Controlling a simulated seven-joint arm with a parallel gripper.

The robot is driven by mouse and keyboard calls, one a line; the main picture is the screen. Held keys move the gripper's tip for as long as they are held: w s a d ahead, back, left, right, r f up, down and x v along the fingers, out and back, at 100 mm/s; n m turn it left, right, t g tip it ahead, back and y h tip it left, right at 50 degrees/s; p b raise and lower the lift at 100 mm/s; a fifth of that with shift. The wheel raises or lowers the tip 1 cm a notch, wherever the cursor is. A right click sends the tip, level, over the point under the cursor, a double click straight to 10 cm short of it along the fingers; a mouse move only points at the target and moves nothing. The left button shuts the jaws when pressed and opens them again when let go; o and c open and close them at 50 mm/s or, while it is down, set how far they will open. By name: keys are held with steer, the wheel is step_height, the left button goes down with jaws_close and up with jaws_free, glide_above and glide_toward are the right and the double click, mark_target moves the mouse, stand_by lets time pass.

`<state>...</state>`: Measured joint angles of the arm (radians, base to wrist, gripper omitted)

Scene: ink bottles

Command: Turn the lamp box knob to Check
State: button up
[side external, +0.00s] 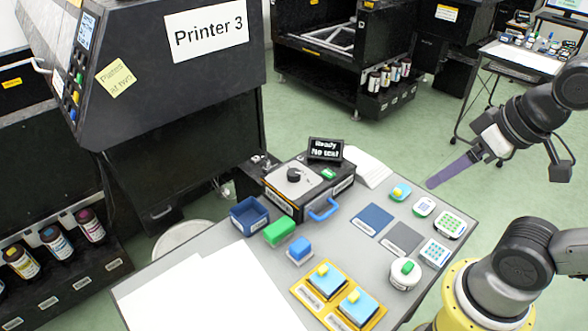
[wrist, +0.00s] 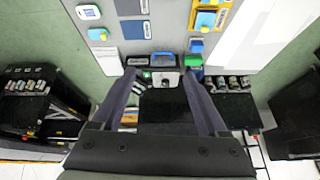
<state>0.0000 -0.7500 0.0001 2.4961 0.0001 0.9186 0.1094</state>
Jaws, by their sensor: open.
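The lamp box (side external: 300,190) is black with a pale top plate, at the back edge of the grey table in the side view. Its black knob (side external: 294,175) stands on that plate; which label it points to is too small to read. A blue handle (side external: 323,210) is on its front. A small display behind reads "Ready No test" (side external: 325,149). My gripper (side external: 431,184) is raised at the right, well apart from the box. In the wrist view my gripper (wrist: 160,77) is open and empty; the lamp box (wrist: 164,79) shows far off between its fingers.
A blue bin (side external: 249,216), a green block (side external: 279,231) and a blue block (side external: 300,249) stand left and front of the box. A yellow tray (side external: 325,311) is near the front. Printer 3 (side external: 180,90) rises behind the table. The air between gripper and box looks clear.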

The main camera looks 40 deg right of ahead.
steer(key=w+r+m, duration=0.6)
steer(key=w+r, duration=0.2)
steer(key=r, duration=0.1)
steer(key=m+g, duration=0.5)
steer(key=m, duration=0.1)
glide_above(294, 171)
step_height(294, 171, down, 17)
step_height(294, 171, down, 13)
steer(key=shift+a+f, duration=0.1)
steer(key=shift+f, duration=0.05)
steer(key=shift+n, duration=0.3)
jaws_close()
